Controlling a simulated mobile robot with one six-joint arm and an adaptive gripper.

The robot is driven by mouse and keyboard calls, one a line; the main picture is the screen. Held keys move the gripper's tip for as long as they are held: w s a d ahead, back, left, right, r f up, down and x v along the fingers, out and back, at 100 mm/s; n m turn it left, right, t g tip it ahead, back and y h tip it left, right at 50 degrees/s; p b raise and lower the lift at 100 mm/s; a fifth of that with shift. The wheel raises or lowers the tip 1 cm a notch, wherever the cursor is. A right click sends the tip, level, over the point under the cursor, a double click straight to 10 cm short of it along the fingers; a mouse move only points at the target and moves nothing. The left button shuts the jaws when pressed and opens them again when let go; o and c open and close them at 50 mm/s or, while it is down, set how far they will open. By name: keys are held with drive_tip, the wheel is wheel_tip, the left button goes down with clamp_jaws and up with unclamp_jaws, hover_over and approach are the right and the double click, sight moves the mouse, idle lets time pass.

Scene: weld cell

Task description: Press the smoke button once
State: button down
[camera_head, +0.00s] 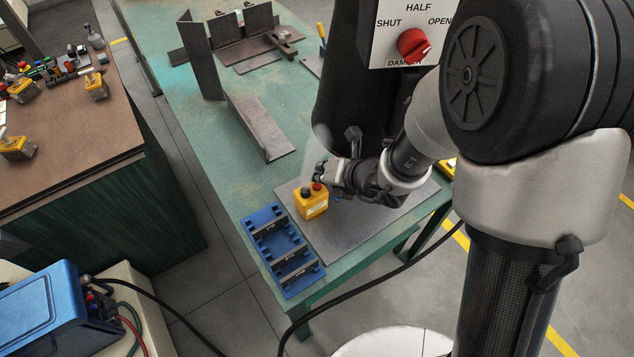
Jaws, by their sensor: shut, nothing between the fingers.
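A yellow button box (312,205) stands on a grey metal sheet at the near end of the green table. It has a red button (317,187) and a dark button (307,192) on top. Its label is too small to read, so I cannot tell which button is for smoke. My gripper (322,172) is shut and empty, just behind and above the box, close to the red button. I cannot tell whether it touches it.
A blue rack (282,250) lies left of the box. Steel plates (258,130) stand farther back on the green table (222,160). A damper panel (390,45) with a red knob (413,45) hangs above. More yellow boxes (96,86) are on the brown bench (70,125).

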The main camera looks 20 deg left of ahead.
wheel_tip(320, 180, up, 5)
drive_tip(key=p, duration=0.4)
idle(0.9)
wheel_tip(320, 180, up, 8)
drive_tip(key=n+y, duration=0.1)
drive_tip(key=n, duration=0.6)
hover_over(319, 192)
drive_tip(key=s+d+r+n+g, duration=0.2)
drive_tip(key=s+d+r+n, duration=0.2)
drive_tip(key=s+r+n, duration=0.55)
drive_tip(key=s+d+r+n+h, duration=0.1)
drive_tip(key=s+d+n+h, duration=0.3)
drive_tip(key=d+n, duration=0.4)
drive_tip(key=s+d+n+t+h, duration=0.1)
drive_tip(key=s+d+n+h, duration=0.3)
drive_tip(key=d+n, duration=0.5)
drive_tip(key=s+d, duration=0.1)
drive_tip(key=d, duration=0.4)
drive_tip(key=shift+s+d+r+h, duration=0.15)
drive_tip(key=shift+s+r+h, duration=0.1)
drive_tip(key=shift+r+h, duration=0.1)
